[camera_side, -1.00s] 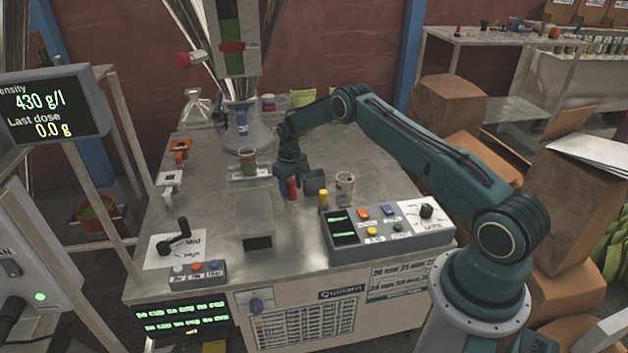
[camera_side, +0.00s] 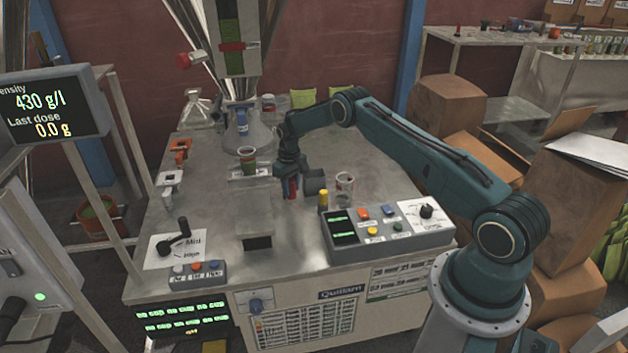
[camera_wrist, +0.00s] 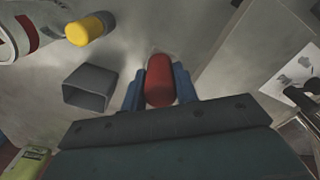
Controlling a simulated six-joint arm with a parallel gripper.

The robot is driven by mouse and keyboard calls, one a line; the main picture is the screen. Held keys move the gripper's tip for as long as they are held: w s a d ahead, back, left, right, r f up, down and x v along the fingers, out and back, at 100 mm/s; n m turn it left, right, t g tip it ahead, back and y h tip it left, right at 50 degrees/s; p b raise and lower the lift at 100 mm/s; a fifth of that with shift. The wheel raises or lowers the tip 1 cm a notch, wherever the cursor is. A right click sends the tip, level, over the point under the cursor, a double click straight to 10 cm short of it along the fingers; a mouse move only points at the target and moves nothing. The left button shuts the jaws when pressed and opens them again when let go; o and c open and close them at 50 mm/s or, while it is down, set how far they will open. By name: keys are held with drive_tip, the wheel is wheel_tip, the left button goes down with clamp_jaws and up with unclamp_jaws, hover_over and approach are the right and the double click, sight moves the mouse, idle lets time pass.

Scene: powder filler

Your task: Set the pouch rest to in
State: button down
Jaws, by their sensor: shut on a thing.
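My gripper (camera_side: 291,188) is low over the steel table, right of the filler's spout stand. Its blue fingers (camera_wrist: 159,88) are shut on a red upright handle (camera_wrist: 159,80), one finger on each side of it in the wrist view. In the side view the red handle (camera_side: 292,188) shows only partly between the fingers. I take it for the pouch rest's control, but no label on it can be read. A grey open-ended box (camera_wrist: 90,87) lies beside the gripper; it also shows in the side view (camera_side: 316,181).
A yellow-topped post (camera_side: 323,199) and a cup (camera_side: 344,186) stand to the right, close to my gripper. A button panel (camera_side: 385,228) sits at the front right. A lever (camera_side: 178,240) is at the front left.

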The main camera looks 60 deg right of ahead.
drive_tip(key=shift+w+d+f, duration=0.1)
drive_tip(key=shift+w+d, duration=0.8)
drive_tip(key=shift+w, duration=0.3)
drive_tip(key=shift+w+d, duration=0.25)
drive_tip(key=shift+w+d+r, duration=0.1)
drive_tip(key=shift+d+r, duration=0.1)
drive_tip(key=shift+r, duration=0.05)
drive_tip(key=c, duration=1.1)
unclamp_jaws()
drive_tip(key=shift+f, duration=0.1)
wheel_tip(320, 180, up, 14)
drive_tip(key=shift+f, duration=0.1)
